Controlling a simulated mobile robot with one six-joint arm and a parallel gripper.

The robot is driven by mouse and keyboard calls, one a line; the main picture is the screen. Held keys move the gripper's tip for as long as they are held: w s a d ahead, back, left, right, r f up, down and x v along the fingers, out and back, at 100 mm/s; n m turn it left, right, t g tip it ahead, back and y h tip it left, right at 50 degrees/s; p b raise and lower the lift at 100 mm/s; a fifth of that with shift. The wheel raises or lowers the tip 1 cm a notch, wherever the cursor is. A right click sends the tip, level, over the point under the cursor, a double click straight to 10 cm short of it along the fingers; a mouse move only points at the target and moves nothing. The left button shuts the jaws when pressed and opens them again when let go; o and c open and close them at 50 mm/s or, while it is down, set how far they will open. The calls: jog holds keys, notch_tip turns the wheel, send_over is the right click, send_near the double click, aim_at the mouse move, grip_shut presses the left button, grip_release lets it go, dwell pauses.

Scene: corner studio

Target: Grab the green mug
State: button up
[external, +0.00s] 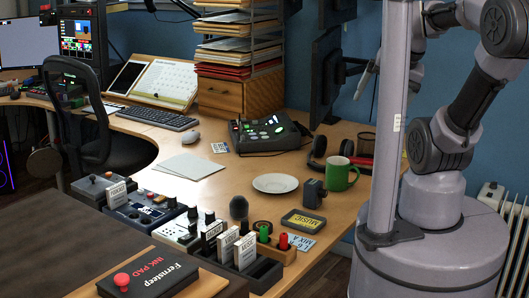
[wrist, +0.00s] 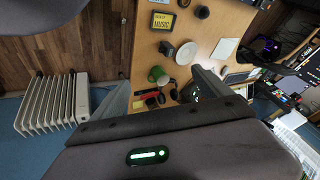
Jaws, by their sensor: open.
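The green mug (external: 341,173) stands upright on the wooden desk near its right edge, beside a small dark grey box-shaped object (external: 313,193). The green mug also shows in the wrist view (wrist: 157,74), in the gap between the fingers but farther off. My gripper (wrist: 162,92) is open and empty, its two fingers spread apart at left and right of the wrist view. In the external view, my gripper (external: 368,80) is partly hidden behind my grey column, above and behind the mug and apart from it.
A white plate (external: 275,183) lies left of the mug. Headphones (external: 342,153) and a dark mesh cup (external: 366,143) are behind it. Dark monitors (external: 325,75) stand behind. A white radiator (wrist: 52,103) is beyond the desk edge.

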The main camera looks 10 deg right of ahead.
jog(key=shift+o, duration=0.3)
jog(key=n+g+y+p, duration=0.2)
jog(key=n+g+p, duration=0.1)
jog(key=n, duration=1.2)
send_over(336, 170)
jog(key=d, duration=0.6)
notch_tip(336, 170, down, 18)
jog(key=shift+n, duration=0.4)
jog(key=b+x, duration=0.2)
jog(key=x, duration=0.4)
jog(key=d+b+x, duration=0.1)
jog(key=b+x, duration=0.1)
jog(key=x, duration=0.3)
jog(key=b+x, duration=0.1)
jog(key=x, duration=0.5)
jog(key=shift+s+f+b, duration=0.15)
jog(key=shift+f+b, duration=0.25)
jog(key=shift+f, duration=0.2)
jog(key=shift+r, duration=0.15)
jog(key=c, duration=1.8)
